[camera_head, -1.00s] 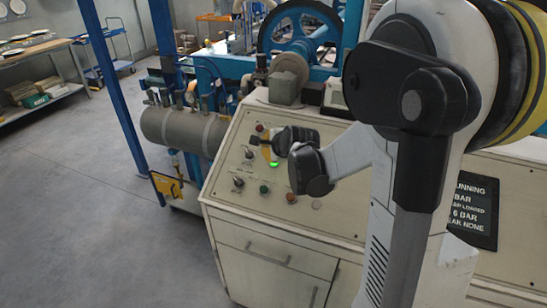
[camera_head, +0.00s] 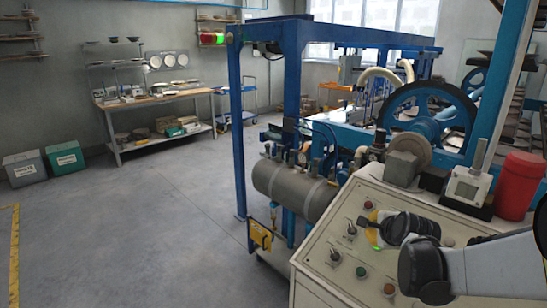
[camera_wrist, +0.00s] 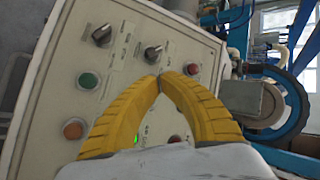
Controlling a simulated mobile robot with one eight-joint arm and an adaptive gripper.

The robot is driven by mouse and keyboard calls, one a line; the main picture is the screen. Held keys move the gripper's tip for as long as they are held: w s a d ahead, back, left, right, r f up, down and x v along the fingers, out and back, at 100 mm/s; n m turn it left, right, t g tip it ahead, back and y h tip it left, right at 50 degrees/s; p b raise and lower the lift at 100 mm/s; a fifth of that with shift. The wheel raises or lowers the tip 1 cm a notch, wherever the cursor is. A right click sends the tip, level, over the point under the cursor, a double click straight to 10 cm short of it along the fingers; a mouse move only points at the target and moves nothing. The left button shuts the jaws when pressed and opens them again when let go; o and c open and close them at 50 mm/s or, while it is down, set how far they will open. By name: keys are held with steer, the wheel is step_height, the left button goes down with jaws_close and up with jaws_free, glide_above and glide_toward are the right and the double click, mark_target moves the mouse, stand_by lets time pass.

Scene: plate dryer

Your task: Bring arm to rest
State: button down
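My gripper (camera_head: 371,228) is over the sloped control panel (camera_head: 325,232) at the lower right of the head view, its yellow fingers partly hidden behind my dark wrist. In the wrist view my gripper (camera_wrist: 161,77) has both ribbed yellow fingers meeting at the tips, with nothing seen between them. The tips appear in front of the panel (camera_wrist: 60,95), close to a black knob (camera_wrist: 153,53); I cannot tell whether they touch it. A green light shows low between the fingers.
The panel carries a green button (camera_wrist: 89,81) and an orange button (camera_wrist: 73,129). A red canister (camera_head: 520,185) stands on top. A blue post (camera_head: 238,130), grey tank (camera_head: 292,190) and blue wheel (camera_head: 428,115) are beyond. The floor (camera_head: 140,220) at left is open.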

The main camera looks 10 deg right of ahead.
steer(key=s+a+r+n+g+y, duration=0.15)
steer(key=s+a+r+n, duration=0.25)
steer(key=s+a+n, duration=0.7)
steer(key=s+a+f+n+g, duration=0.1)
steer(key=s+n, duration=0.3)
steer(key=s, duration=0.4)
steer(key=s+a+f+n+g+b, duration=0.1)
steer(key=s+a+n, duration=0.3)
steer(key=s, duration=0.3)
steer(key=shift+s+n, duration=0.4)
steer(key=shift+n, duration=0.2)
steer(key=shift+s, duration=0.1)
